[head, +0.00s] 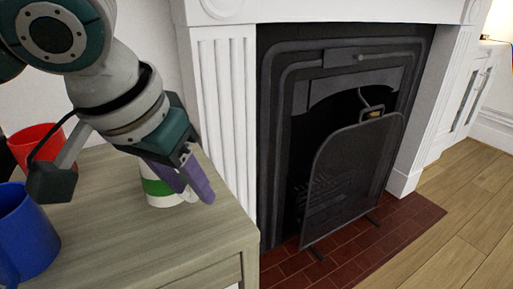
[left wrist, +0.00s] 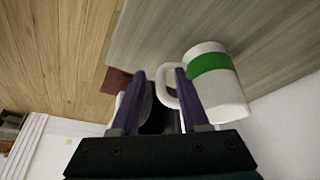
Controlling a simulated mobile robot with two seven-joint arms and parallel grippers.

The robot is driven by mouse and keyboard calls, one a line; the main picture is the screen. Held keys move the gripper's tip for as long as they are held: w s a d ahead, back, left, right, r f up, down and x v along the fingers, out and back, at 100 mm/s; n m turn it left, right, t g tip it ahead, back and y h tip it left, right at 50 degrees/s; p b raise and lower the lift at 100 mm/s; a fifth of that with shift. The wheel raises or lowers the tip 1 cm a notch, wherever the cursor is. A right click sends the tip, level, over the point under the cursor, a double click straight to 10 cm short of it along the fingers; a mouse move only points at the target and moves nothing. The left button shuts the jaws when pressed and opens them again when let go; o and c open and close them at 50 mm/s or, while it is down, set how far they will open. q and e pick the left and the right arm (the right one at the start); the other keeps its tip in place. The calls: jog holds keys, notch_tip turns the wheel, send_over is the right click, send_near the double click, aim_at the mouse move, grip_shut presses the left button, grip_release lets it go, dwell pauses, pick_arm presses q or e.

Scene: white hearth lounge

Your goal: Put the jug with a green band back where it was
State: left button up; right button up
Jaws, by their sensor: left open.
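The white jug with a green band (head: 156,187) stands on the wooden cabinet top (head: 130,245), near its right side and partly hidden behind my left gripper (head: 198,194) in the head view. In the left wrist view the jug (left wrist: 222,90) is at the right, with its handle (left wrist: 164,88) turned toward the gripper. The purple fingers of the left gripper (left wrist: 162,84) are open. The handle shows in the gap between them, close to the right finger; I cannot tell whether they touch. My right gripper is not in view.
A red jug (head: 33,143) and a blue jug (head: 27,232) stand at the left of the cabinet top, with a black object (head: 5,160) beside them. The white fireplace surround (head: 228,110) rises close to the right. The cabinet's front part is clear.

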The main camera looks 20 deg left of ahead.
pick_arm(q)
jog(key=shift+r, duration=0.1)
jog(key=p+v, duration=0.5)
jog(key=v, duration=0.7)
jog(key=s+d+f+m+h, duration=0.2)
jog(key=s+d+f+h, duration=0.15)
jog(key=d+f, duration=0.3)
jog(key=s+a+f+g+y, duration=0.1)
jog(key=s+a+f+y, duration=0.2)
jog(key=s, duration=0.7)
notch_tip(320, 180, down, 3)
jog(key=shift+a+n, duration=0.4)
jog(key=shift+a, duration=0.85)
jog(key=shift+s+y, duration=0.1)
jog(key=shift+y, duration=0.15)
